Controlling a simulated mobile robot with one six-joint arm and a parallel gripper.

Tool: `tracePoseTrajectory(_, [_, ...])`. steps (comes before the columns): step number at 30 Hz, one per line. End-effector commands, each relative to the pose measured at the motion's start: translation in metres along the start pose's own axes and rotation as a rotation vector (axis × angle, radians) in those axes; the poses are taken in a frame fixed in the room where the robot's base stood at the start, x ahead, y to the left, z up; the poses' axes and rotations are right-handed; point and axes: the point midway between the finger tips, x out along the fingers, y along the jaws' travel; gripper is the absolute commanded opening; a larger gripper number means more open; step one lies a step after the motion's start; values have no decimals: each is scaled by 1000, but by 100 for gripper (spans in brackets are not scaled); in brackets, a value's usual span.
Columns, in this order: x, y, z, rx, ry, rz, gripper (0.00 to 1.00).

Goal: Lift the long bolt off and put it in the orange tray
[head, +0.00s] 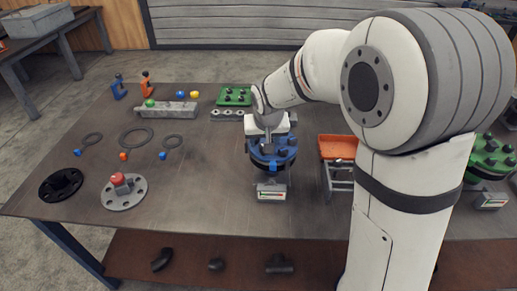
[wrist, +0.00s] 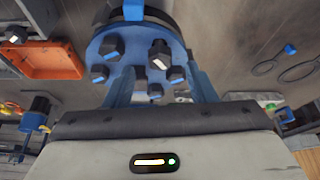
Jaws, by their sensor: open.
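A blue flange (head: 283,153) with several dark bolts stands on the table near the middle. In the wrist view the flange (wrist: 125,45) fills the upper middle. One dark bolt (wrist: 160,54) stands up taller than the others and looks like the long bolt; its head is pale on one side. My gripper (head: 268,143) is above the flange, partly hidden by my arm. In the wrist view its two blue fingers (wrist: 160,78) are apart, one on each side of the bolts, with nothing seen between them in their grip. The orange tray (head: 338,140) is right of the flange; it also shows in the wrist view (wrist: 68,73).
A green flange (head: 490,150) stands at the far right. A green plate (head: 234,96) and a grey block with holes (head: 226,114) lie behind. Rings, a black flange (head: 61,184) and a grey flange with a red knob (head: 123,192) lie left. The front left table is mostly clear.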

Motion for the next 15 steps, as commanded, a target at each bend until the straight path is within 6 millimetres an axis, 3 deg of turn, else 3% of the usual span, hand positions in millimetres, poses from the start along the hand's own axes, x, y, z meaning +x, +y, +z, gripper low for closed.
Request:
tracePoseTrajectory(6, [24, 0, 0, 0, -2, 0, 51])
tracePoseTrajectory(15, [27, 0, 1, 0, -1, 0, 48])
